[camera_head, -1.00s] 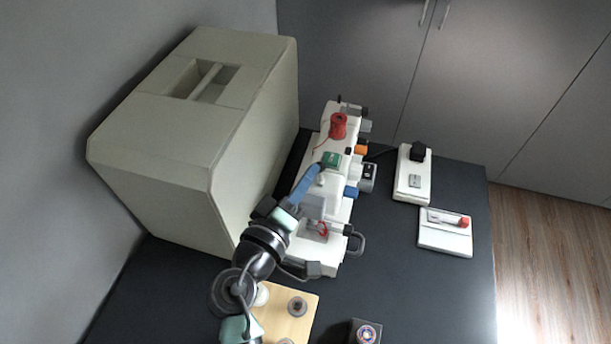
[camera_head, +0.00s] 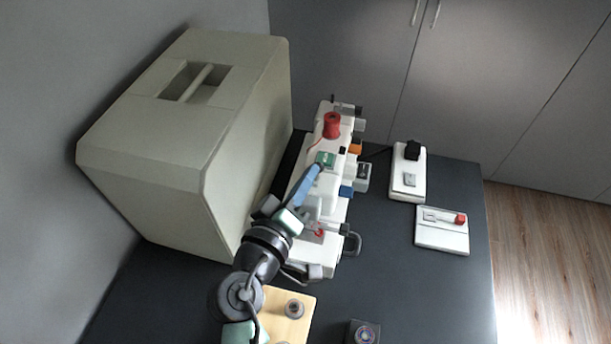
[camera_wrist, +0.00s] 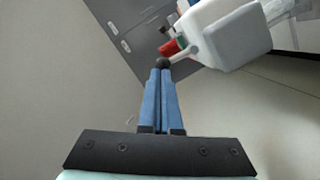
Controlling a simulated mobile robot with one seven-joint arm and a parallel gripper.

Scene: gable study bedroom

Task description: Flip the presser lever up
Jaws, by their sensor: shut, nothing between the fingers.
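The white sewing machine (camera_head: 302,225) stands on the dark table, with a red spool (camera_head: 331,125) on top. It also shows in the wrist view (camera_wrist: 238,38). There a short pale lever rod (camera_wrist: 183,55) sticks out of its housing and ends in a black ball knob (camera_wrist: 163,63); I take this as the presser lever. My gripper (camera_head: 319,168) has its blue fingers together and empty, over the machine from the side of the beige case. In the wrist view the fingertips (camera_wrist: 160,72) are right at the knob; I cannot tell if they touch. The lever is hidden in the head view.
A large beige case (camera_head: 180,130) stands close on the left. A foot pedal (camera_head: 408,170) and a white tray (camera_head: 442,243) lie to the right, with clear table between. A wooden board (camera_head: 300,325) with small round parts is in front.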

